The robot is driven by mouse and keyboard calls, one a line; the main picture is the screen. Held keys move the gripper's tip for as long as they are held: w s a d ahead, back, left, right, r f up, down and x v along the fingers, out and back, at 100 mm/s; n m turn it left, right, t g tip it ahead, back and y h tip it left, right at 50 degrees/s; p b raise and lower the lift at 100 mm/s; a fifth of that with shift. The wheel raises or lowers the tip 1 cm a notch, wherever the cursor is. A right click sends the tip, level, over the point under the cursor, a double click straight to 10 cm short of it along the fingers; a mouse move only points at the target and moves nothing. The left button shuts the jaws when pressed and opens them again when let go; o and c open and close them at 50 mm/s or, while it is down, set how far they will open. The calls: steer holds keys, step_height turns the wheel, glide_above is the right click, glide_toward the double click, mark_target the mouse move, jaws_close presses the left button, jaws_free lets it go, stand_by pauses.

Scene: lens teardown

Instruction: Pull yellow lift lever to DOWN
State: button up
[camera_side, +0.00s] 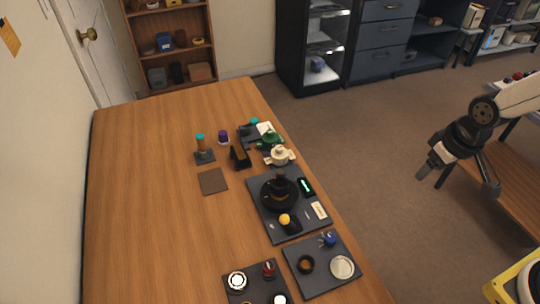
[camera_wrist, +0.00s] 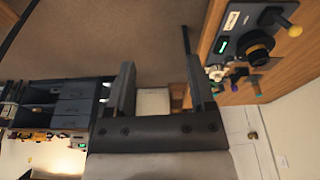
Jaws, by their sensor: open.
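The yellow lift lever shows as a yellow ball knob (camera_side: 285,219) at the front of a dark station plate (camera_side: 257,205) on the wooden table. A small black block sits beside the knob. I cannot read any DOWN mark. A round black lens part (camera_side: 279,190) stands on the same plate, behind the knob. My gripper (camera_side: 457,185) is open and empty, off the table's right side and well apart from the lever.
A plate with a brown ring and white disc (camera_side: 342,267) lies in front of the station. A green-lit display (camera_side: 306,187) and white label are on the station. Several small parts stand behind it. The table's left half is clear. Open floor separates my gripper from the table.

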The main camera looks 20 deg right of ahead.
steer(key=w+a+f+n+g, duration=0.2)
steer(key=w+a+n, duration=0.6)
steer(key=a, duration=0.4)
steer(key=n+g, duration=0.1)
steer(key=n, duration=0.5)
glide_above(284, 216)
steer(key=f, duration=0.4)
steer(key=shift+w+f, duration=0.3)
steer(key=shift+d, duration=0.1)
steer(key=shift+s+f, duration=0.15)
steer(key=shift+f, duration=1.8)
steer(key=shift+s+f, duration=0.15)
steer(key=shift+f, duration=1.8)
jaws_close()
